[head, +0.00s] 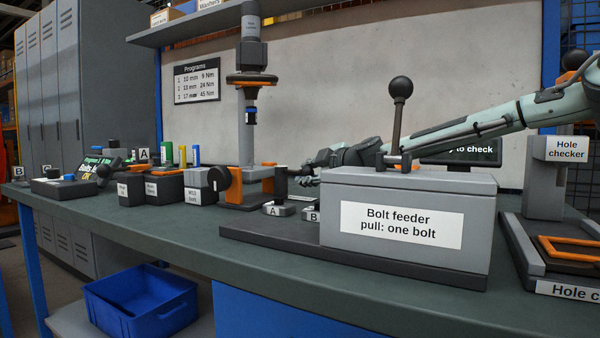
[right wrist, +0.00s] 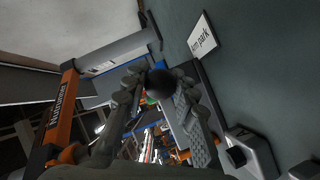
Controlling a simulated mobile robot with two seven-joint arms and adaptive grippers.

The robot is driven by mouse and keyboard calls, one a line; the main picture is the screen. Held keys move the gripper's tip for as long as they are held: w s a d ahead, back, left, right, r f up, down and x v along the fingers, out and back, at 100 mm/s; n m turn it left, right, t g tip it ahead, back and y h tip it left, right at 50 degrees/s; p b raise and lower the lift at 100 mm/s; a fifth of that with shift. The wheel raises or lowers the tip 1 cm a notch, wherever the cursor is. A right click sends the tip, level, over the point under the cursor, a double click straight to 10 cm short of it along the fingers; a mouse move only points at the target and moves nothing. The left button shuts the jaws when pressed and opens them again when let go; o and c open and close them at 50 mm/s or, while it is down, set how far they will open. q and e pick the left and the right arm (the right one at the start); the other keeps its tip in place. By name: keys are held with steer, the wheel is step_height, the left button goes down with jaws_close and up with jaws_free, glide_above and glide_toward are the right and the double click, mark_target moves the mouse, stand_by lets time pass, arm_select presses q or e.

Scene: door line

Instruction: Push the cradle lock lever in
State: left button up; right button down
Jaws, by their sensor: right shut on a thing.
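My right gripper (head: 303,178) reaches in from the right behind the bolt feeder, beside the orange and grey nutrunner stand (head: 247,142). In the right wrist view its fingers (right wrist: 158,92) are closed around a black ball knob (right wrist: 158,83), which looks like the end of the cradle lock lever. The lever's shaft is hidden behind the fingers and knob, so how far in it stands cannot be told. My left gripper is not in view.
The bolt feeder (head: 400,220) with its upright ball-topped lever (head: 398,110) stands in front of my right forearm. Small blocks marked A (head: 278,209) and B (head: 311,214) sit by the stand. The hole checker (head: 560,165) is at right.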

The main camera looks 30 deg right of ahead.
steer(key=shift+w+a+r, duration=0.1)
steer(key=shift+w+r, duration=0.05)
steer(key=c, duration=1.2)
jaws_free()
steer(key=v, duration=1.2)
